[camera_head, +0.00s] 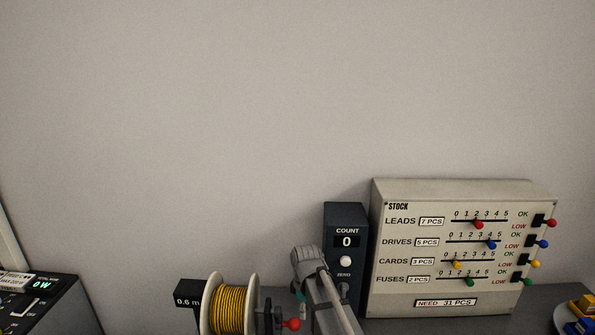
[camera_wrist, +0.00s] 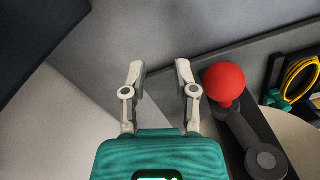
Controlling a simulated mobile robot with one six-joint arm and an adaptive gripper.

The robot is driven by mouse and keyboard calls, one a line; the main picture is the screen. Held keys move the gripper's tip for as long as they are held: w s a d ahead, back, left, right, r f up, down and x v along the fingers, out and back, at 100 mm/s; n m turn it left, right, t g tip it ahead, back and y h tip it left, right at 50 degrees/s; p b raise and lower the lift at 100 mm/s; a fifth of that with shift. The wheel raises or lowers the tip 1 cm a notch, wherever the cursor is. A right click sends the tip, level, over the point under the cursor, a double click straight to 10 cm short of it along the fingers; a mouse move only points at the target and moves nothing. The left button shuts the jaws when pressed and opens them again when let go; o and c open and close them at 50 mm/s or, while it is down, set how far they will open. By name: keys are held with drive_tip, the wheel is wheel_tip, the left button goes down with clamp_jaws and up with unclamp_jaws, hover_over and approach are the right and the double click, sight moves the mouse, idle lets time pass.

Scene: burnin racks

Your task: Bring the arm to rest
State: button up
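My gripper (camera_wrist: 160,78) shows in the wrist view with its two grey fingers spread apart and nothing between them. Its teal body fills the bottom of that view. A red ball knob (camera_wrist: 224,84) on a dark lever (camera_wrist: 252,135) is close to the right of the right finger, with a visible gap in the picture. The red knob also shows in the head view (camera_head: 291,324), low and beside the wire spool. In the head view the fingers cannot be made out; grey arm parts rise right of the knob.
A yellow wire spool (camera_head: 231,308) stands left of the knob. Behind are a dark counter box (camera_head: 346,217) reading 0 and a beige stock panel (camera_head: 470,200) with coloured sliders and switches. A dark console (camera_head: 55,312) is at lower left. The wall above is bare.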

drive_tip(key=s+d+m, duration=1.3)
drive_tip(key=d, duration=0.2)
drive_tip(key=shift+s+m, duration=0.2)
drive_tip(key=shift+m, duration=0.1)
